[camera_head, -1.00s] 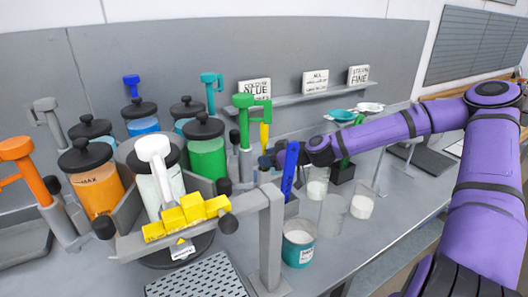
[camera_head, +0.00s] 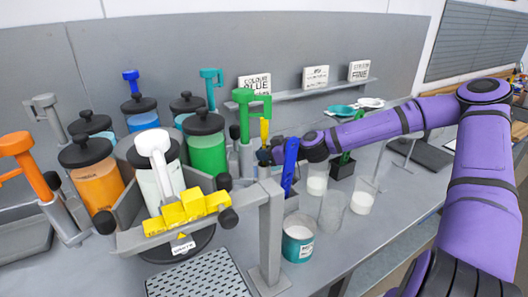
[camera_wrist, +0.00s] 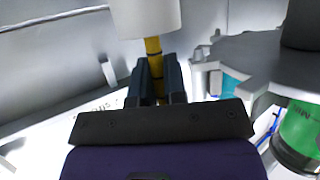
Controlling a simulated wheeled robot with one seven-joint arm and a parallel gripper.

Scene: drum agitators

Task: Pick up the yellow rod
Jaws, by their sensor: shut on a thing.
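The yellow rod (camera_head: 264,130) stands among the dispensers in the head view, just right of a green-handled tool. In the wrist view the yellow rod (camera_wrist: 154,62) runs between my two dark fingers, and its far end meets a pale grey cylinder (camera_wrist: 146,16). I cannot tell whether the rod is still seated in that cylinder. My gripper (camera_wrist: 156,82) is shut on the rod. In the head view my gripper (camera_head: 268,154) is small and partly hidden near the blue upright bar.
A blue bar (camera_head: 290,165) stands just right of my gripper. The green-handled tool (camera_head: 244,108) and a green jar (camera_head: 207,150) are close on the left. A balance beam with yellow blocks (camera_head: 188,208) is in front. Glass beakers (camera_head: 332,208) and a teal can (camera_head: 298,240) stand at the right.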

